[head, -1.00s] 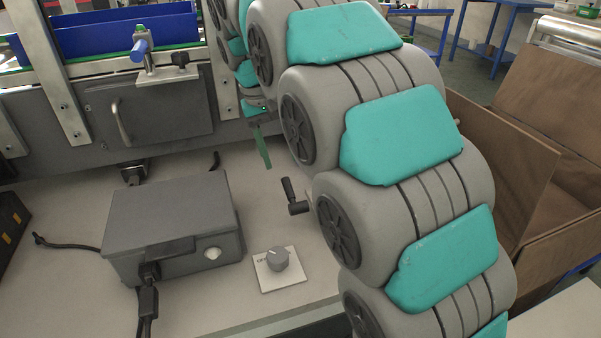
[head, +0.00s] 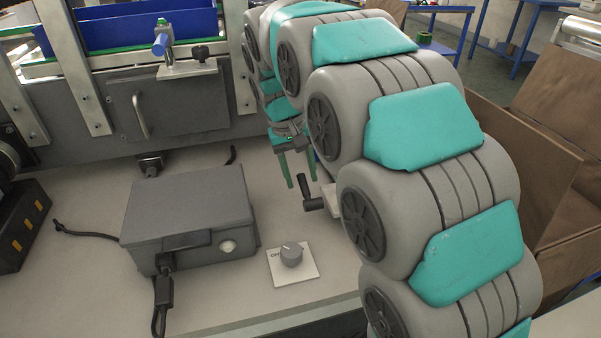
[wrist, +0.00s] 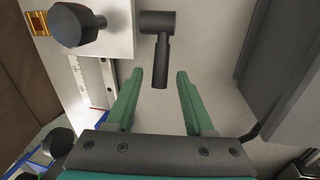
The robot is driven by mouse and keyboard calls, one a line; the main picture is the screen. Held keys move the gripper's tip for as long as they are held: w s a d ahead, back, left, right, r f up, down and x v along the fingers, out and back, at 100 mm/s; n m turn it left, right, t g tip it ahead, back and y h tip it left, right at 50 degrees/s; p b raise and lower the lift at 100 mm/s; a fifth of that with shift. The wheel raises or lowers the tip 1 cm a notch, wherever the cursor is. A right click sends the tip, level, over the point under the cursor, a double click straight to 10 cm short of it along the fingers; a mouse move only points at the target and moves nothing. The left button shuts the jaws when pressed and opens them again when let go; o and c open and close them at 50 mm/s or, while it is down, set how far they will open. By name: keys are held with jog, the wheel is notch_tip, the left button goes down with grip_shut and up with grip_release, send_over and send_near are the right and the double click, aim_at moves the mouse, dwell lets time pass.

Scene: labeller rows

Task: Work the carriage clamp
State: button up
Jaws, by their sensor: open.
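A black clamp lever (head: 311,197) with a bent handle stands on the pale bench top, just left of a pale block (head: 332,200) partly hidden by my arm. The lever (wrist: 161,52) also shows in the wrist view, its grip pointing down the picture towards my gripper. My gripper (head: 302,184), with green fingers, is open and empty just behind the lever in the head view. In the wrist view, the end of the lever's grip lies between the lines of the two fingertips (wrist: 160,76). I cannot tell whether the fingers touch it.
A black knob (wrist: 78,28) sits on a pale plate beside a scale (wrist: 82,82). A grey box (head: 188,212) with cables and a rotary switch (head: 291,255) on a white plate stand left of the lever. A brown carton (head: 550,205) is at the right. A machine frame with blue guides stands behind.

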grip_shut()
dwell(0.4)
dwell(1.1)
